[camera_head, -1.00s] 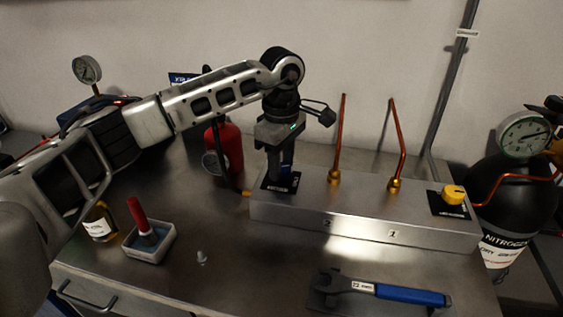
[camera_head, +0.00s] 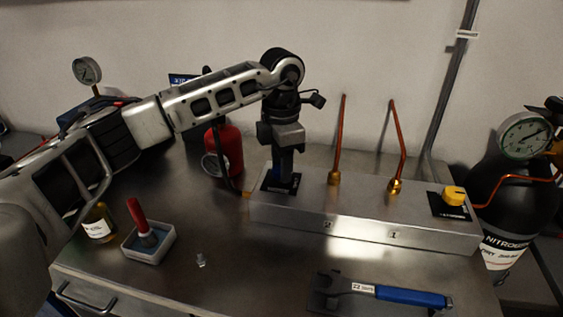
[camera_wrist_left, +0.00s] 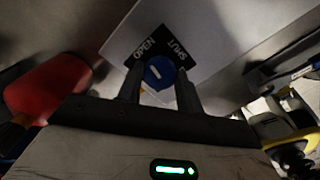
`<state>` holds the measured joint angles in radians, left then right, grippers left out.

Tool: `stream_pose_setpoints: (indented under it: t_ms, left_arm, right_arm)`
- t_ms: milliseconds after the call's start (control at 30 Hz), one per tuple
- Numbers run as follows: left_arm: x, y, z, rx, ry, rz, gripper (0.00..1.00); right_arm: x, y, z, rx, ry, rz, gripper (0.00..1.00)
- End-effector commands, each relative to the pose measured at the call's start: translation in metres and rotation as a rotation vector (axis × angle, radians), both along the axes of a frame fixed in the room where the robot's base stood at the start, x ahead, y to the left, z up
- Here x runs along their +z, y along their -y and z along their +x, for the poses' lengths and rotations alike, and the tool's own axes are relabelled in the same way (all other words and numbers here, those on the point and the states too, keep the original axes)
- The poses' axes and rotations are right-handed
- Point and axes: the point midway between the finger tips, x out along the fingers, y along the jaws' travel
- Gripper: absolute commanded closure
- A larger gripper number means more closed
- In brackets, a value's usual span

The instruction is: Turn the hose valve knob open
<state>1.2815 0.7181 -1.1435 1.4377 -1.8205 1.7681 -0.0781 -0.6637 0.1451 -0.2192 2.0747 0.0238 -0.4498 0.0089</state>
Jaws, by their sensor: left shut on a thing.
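The blue valve knob (camera_wrist_left: 159,73) sits on a black plate (camera_wrist_left: 163,47) lettered OPEN and SHUT in the left wrist view. A white mark on the knob runs slantwise. My left gripper (camera_wrist_left: 160,88) is shut on the knob, one finger on each side. In the head view my left gripper (camera_head: 282,172) points straight down at the left end of the metal manifold block (camera_head: 360,222), and its fingers mostly hide the knob there. The black plate (camera_head: 293,185) shows beside the fingers. My right gripper is not in view.
Two copper pipes (camera_head: 339,140) rise from the block, and a yellow knob (camera_head: 454,195) is on its right end. A red cylinder (camera_head: 229,150) stands behind left. A blue-handled wrench (camera_head: 400,295) and a tray with a brush (camera_head: 150,243) lie in front.

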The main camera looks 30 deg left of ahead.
Motion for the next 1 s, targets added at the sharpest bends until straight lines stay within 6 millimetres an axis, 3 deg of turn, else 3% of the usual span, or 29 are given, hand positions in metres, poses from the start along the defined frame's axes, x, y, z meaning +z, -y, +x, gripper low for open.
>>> stream_pose_setpoints:
  t_ms: [400,967,1000]
  left_arm:
    - [0.002,-0.0005,0.0007,0.188,0.003,0.001,0.87]
    - [0.0021,-0.0006,0.001,0.214,0.005,0.0,0.87]
    - [0.0021,-0.0006,0.001,0.214,0.005,0.0,0.53]
  right_arm:
    - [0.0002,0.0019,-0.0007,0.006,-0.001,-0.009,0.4]
    - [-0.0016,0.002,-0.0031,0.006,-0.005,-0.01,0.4]
    - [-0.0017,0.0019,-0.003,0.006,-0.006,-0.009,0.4]
